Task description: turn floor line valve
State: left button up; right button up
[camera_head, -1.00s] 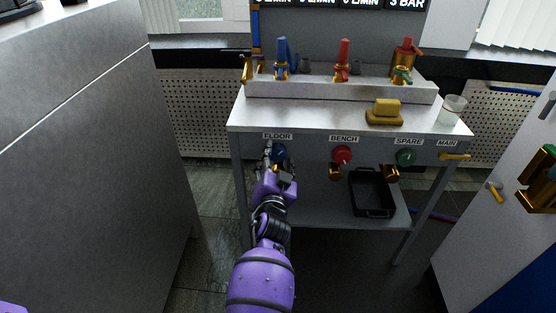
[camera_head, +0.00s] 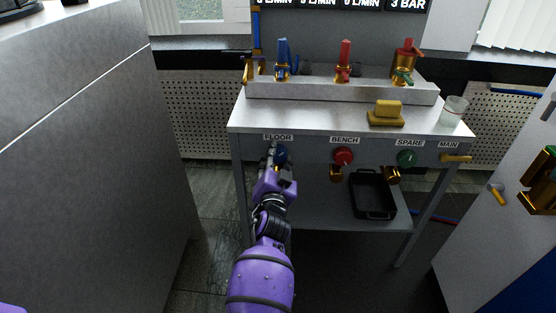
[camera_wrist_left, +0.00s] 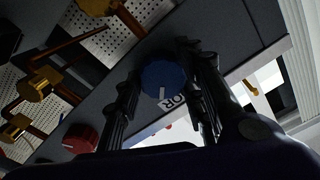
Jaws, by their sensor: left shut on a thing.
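The floor line valve is a round blue knob (camera_head: 281,155) under the FLOOR label (camera_head: 278,137) on the front of the bench. My left gripper (camera_head: 276,157) is at this knob and partly covers it in the head view. In the left wrist view the blue knob (camera_wrist_left: 163,78) with a white pointer mark sits between the two dark fingers of my left gripper (camera_wrist_left: 163,85), which are shut on it. My right gripper is not in view.
To the right on the same panel are the red BENCH knob (camera_head: 343,156), the green SPARE knob (camera_head: 406,158) and the brass MAIN lever (camera_head: 455,158). A black tray (camera_head: 373,195) is on the lower shelf. A grey cabinet (camera_head: 80,180) stands at left.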

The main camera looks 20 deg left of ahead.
pick_arm(q)
jog(key=shift+d+f, duration=0.1)
jog(key=shift+f, duration=0.05)
jog(key=o, duration=1.1)
jog(key=v, duration=1.2)
